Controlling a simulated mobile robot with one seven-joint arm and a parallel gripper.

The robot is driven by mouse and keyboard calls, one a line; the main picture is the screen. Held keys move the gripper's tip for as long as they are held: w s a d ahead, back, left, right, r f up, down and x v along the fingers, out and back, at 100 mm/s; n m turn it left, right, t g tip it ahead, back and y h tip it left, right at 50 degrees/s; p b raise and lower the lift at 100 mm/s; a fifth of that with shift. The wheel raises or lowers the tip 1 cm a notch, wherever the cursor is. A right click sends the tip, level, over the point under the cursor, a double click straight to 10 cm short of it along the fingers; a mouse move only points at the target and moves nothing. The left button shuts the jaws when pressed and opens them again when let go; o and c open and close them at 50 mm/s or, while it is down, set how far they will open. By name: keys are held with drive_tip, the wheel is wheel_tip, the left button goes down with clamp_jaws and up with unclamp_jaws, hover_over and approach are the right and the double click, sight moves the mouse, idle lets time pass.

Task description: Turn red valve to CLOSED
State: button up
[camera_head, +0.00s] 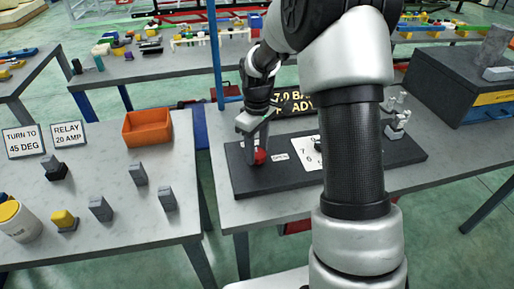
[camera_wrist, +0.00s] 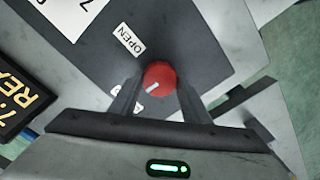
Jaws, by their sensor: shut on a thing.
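The red valve (camera_wrist: 160,79) is a round knob with a white pointer line, mounted on a dark panel (camera_wrist: 185,30). In the head view the red valve (camera_head: 260,156) shows at the panel's left end, under my gripper. My gripper (camera_wrist: 158,92) has a finger on each side of the knob and is shut on it. It also shows in the head view (camera_head: 257,150). An OPEN label (camera_wrist: 129,39) lies beside the knob. A second white label (camera_wrist: 127,100) is mostly hidden behind a finger. The white line points toward the lower left of the wrist view, not at the OPEN label.
A black display (camera_head: 294,103) stands behind the panel. A white dial plate (camera_head: 306,153) is partly hidden by my arm. A grey fitting (camera_head: 397,125) stands at the panel's right. The left table holds an orange bin (camera_head: 147,127), grey blocks and signs.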

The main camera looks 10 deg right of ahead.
sight(257, 153)
drive_tip(key=shift+n, duration=0.5)
drive_tip(key=o, duration=1)
drive_tip(key=shift+o, duration=0.2)
drive_tip(key=shift+r, duration=0.1)
wheel_tip(257, 153, up, 17)
drive_tip(key=p, duration=0.1)
drive_tip(key=shift+r+p, duration=0.15)
drive_tip(key=shift+p, duration=0.15)
